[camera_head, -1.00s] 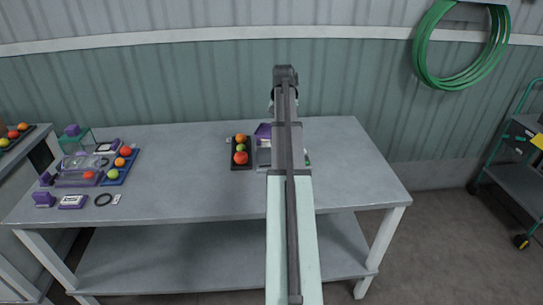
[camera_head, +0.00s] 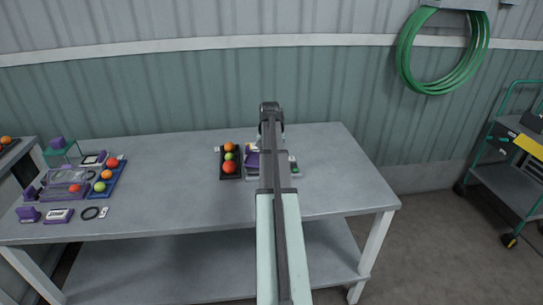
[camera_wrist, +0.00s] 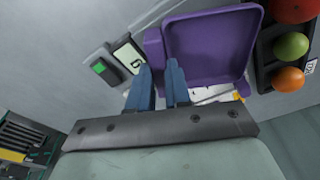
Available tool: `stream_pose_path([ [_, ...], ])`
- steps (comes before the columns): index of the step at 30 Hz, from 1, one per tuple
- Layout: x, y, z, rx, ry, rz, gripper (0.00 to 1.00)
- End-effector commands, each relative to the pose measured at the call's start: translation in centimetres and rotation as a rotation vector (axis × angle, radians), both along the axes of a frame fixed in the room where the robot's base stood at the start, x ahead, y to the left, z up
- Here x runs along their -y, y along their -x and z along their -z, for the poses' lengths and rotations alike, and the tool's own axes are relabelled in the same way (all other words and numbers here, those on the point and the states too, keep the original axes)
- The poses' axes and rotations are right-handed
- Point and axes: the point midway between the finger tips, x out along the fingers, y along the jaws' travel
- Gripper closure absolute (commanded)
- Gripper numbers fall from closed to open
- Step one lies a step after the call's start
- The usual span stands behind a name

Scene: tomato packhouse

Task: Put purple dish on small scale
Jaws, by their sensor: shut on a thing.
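The purple dish (camera_wrist: 210,45) fills the upper middle of the wrist view. In the head view the dish (camera_head: 252,160) shows just left of my arm. My gripper (camera_wrist: 160,75) has its two blue fingers closed at the dish's near left edge. A light grey unit, apparently the small scale (camera_head: 251,176), lies under the dish in the head view, partly hidden by the dish and my arm. In the wrist view a small display (camera_wrist: 127,55) shows left of the dish. I cannot tell whether the dish touches the surface beneath.
A dark tray (camera_head: 230,176) with red, green and orange tomatoes stands close left of the dish. A green-marked panel (camera_head: 295,169) is right of my arm. Purple items and a blue tray (camera_head: 118,181) of tomatoes sit at the table's left. The table's middle is clear.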

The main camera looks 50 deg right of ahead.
Motion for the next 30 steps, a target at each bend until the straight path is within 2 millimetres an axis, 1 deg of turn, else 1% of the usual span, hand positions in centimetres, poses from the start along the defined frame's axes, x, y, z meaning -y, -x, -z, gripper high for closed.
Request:
stream_pose_path([
  [12,-0.01,0.00,0.50,0.000,0.000,0.000,1.00],
  [13,0.01,0.00,0.47,0.000,0.000,0.000,0.79],
  [20,0.00,0.00,0.44,0.000,0.000,0.000,0.57],
  [27,0.01,0.00,0.41,0.000,0.000,0.000,0.56],
  [30,0.02,-0.02,0.09,0.000,0.001,0.000,0.56],
])
